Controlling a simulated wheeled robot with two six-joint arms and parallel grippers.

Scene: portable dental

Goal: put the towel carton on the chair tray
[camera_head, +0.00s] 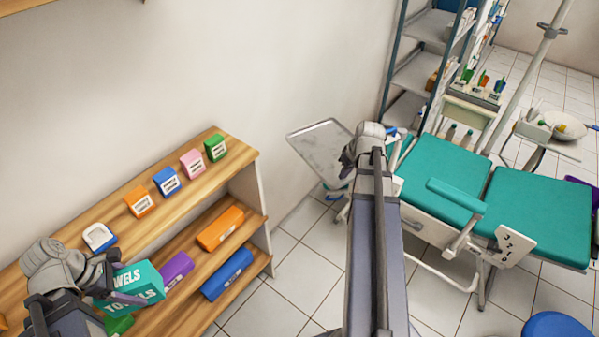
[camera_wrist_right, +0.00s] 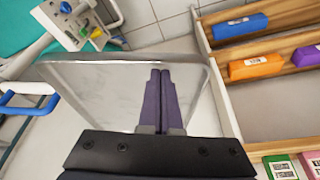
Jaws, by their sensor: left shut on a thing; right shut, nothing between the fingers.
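The towel carton (camera_head: 142,284) is a teal box with white TOWELS lettering. In the head view it is at the lower left, tilted, in front of the wooden shelf. My left gripper (camera_head: 118,287) is shut on it. The chair tray (camera_head: 316,143) is a bare grey metal plate at the centre, right of the shelf. It also shows in the right wrist view (camera_wrist_right: 100,92). My right gripper (camera_wrist_right: 160,92) is shut and empty, with its fingers in front of the tray in that view. In the head view my right arm covers the tray's right part.
The wooden shelf (camera_head: 205,163) holds small orange, blue, pink and green boxes on top and longer orange, purple and blue boxes below. The teal dental chair (camera_head: 440,180) stands right of the tray. A metal rack (camera_head: 408,75) stands behind. Tiled floor lies between shelf and chair.

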